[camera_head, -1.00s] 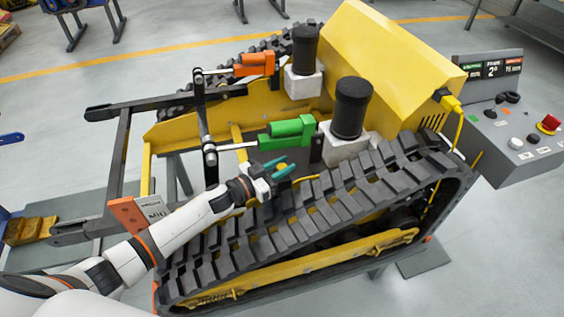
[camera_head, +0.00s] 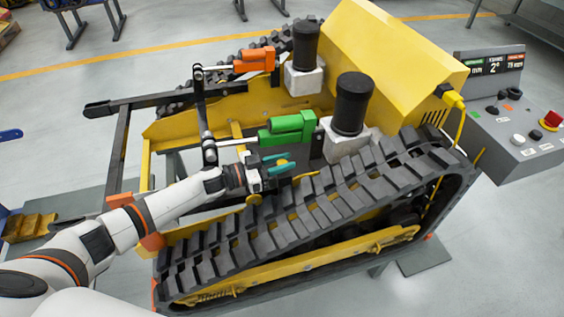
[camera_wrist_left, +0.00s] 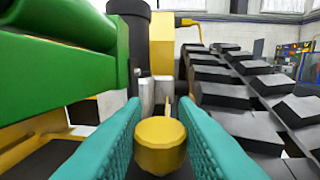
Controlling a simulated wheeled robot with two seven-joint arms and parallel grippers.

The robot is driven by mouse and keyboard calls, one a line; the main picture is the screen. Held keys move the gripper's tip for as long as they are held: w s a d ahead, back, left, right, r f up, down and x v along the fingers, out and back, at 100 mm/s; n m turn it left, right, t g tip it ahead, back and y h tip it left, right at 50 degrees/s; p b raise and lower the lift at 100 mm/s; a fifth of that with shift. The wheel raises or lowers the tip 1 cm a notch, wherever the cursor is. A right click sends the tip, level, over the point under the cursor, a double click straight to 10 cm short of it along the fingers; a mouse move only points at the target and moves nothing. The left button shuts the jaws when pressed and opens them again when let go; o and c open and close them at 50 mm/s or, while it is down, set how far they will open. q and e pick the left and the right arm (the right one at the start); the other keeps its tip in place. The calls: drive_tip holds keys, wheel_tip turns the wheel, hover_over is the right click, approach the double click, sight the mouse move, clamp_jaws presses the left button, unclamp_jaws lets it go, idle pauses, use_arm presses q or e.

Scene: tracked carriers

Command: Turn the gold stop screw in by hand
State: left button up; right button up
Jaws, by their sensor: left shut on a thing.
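The gold stop screw (camera_wrist_left: 160,145) has a round gold head, close in front of the left wrist view. My left gripper (camera_head: 278,163) has two teal fingers, one on each side of this head. It is shut on the screw. In the head view the fingers mostly hide the screw, just below the green actuator (camera_head: 292,128). The green actuator also fills the upper left of the left wrist view (camera_wrist_left: 60,65). My right gripper is in neither view.
The black track (camera_head: 330,205) of the yellow carrier runs close beside my left gripper. A black cylinder (camera_head: 351,105) on a pale block stands beyond it. An orange actuator (camera_head: 255,60) is at the far side. A control console (camera_head: 520,130) stands at the right.

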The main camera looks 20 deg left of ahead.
use_arm(q)
drive_tip(key=o, duration=1)
drive_tip(key=b+v, duration=0.1)
drive_tip(key=v, duration=0.6)
drive_tip(key=shift+s+a, duration=0.15)
drive_tip(key=shift+a, duration=0.05)
